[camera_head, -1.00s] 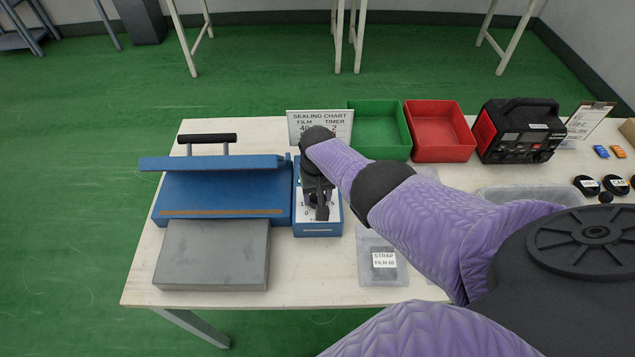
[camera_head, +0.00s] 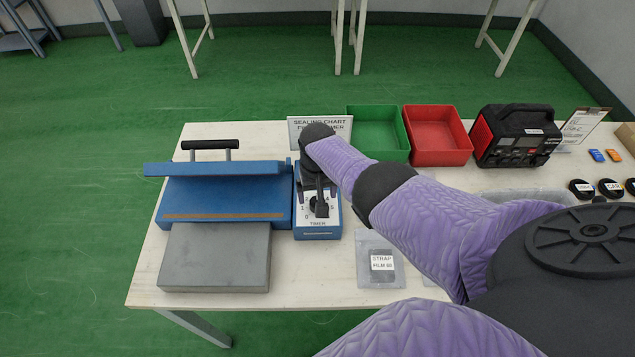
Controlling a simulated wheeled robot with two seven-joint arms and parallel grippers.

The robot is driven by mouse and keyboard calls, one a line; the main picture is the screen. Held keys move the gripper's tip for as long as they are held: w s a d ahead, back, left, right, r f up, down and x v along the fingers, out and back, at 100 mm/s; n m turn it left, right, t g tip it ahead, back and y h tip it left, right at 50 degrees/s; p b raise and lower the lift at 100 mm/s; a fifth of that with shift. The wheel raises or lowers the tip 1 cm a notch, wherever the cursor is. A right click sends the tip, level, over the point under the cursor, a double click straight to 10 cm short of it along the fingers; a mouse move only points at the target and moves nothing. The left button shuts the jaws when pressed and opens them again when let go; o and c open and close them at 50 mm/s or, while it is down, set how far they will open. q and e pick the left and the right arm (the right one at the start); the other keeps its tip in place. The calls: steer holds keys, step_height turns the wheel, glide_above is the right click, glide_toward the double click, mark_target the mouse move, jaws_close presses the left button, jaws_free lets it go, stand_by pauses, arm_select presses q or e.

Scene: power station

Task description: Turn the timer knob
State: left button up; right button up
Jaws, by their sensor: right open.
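The timer knob (camera_head: 321,208) is a dark knob on the white dial face of the blue timer box (camera_head: 317,235), at the right side of the blue heat sealer (camera_head: 222,196). My right gripper (camera_head: 319,205) points down over the dial from above, its jaws apart around or just above the knob; I cannot tell whether they touch it. The gripper and wrist hide the upper part of the dial. The sealing chart (camera_head: 320,129) stands behind, its lettering partly covered by my wrist. My left gripper is not in view.
A grey metal block (camera_head: 215,258) sits in front of the sealer. Behind are a green tray (camera_head: 378,133), a red tray (camera_head: 438,135) and a black-red device (camera_head: 515,135). My right arm covers the table's right middle.

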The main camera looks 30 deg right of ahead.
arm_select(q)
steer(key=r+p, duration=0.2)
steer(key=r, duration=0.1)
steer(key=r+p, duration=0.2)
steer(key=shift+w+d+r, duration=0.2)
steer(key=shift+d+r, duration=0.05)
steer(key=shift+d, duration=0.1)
arm_select(e)
step_height(320, 180, up, 7)
steer(key=shift+r, duration=0.15)
